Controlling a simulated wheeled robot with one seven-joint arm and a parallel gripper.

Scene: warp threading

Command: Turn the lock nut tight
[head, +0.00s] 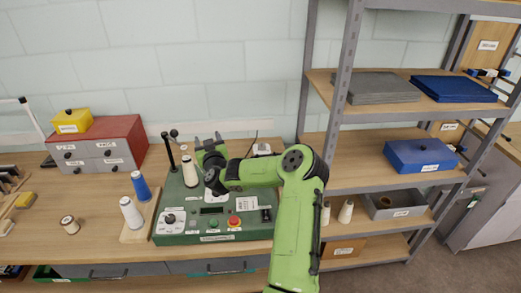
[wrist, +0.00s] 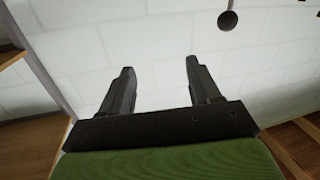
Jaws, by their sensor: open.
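My gripper (head: 208,138) is raised above the green threading machine (head: 195,239) on the bench. In the wrist view its two dark fingers (wrist: 160,66) stand wide apart with nothing between them. A black upright post (head: 169,152) with a dark knob-like part (head: 173,133) at its top stands at the machine's back left, left of my gripper. In the wrist view a dark round knob on a thin stem (wrist: 228,20) shows at the top, right of the fingers and apart from them. I cannot tell which part is the lock nut.
A white cone (head: 190,172) stands on the machine between the post and my gripper. A blue spool (head: 140,185) and a white cone (head: 131,213) stand on a board to the left. A red drawer box (head: 120,140) is behind them. Grey shelving (head: 345,75) rises at right.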

